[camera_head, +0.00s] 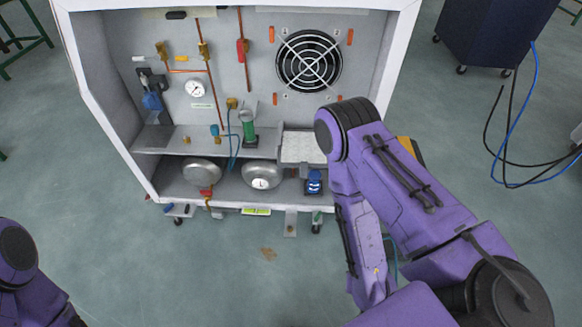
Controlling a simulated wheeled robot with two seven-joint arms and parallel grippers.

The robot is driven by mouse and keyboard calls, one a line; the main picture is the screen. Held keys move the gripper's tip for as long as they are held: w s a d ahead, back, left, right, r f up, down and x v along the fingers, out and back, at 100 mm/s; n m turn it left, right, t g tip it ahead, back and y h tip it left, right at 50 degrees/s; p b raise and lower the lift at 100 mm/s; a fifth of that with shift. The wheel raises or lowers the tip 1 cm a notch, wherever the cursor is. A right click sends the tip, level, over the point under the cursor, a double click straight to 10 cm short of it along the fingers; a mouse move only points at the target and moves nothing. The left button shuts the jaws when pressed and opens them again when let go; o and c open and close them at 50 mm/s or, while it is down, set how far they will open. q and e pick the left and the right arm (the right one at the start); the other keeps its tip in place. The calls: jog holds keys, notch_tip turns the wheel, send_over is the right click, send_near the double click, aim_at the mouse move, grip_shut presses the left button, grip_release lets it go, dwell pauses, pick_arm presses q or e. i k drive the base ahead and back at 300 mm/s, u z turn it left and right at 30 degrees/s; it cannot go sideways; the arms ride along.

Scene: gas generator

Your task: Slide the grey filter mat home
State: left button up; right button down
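A pale grey-white quilted pad (300,147), which looks like the filter mat, lies on the right part of the cabinet's middle shelf (165,141). It sits below the round black fan (309,61). My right arm covers the area just right of it, so I cannot tell how its right edge sits. My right arm rises from the lower right, bends in front of the cabinet's right side and comes down again; its gripper does not show. My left arm shows only at the lower left corner, away from the cabinet, and its gripper is out of view.
The open white cabinet (109,143) holds copper pipes, gauges, a green cylinder (248,126) and two silver tanks (262,175). A blue fitting (314,182) sits below the pad. A dark wheeled unit (492,30) with cables stands at right. The floor in front is mostly clear.

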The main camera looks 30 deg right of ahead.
aim_at(297, 148)
jog(key=z, duration=0.55)
jog(key=k, duration=1.25)
jog(key=u, duration=0.1)
jog(key=i, duration=0.6)
jog(key=u, duration=0.85)
jog(key=i, duration=0.95)
jog(key=z, duration=0.5)
jog(key=i, duration=0.45)
jog(key=z, duration=0.45)
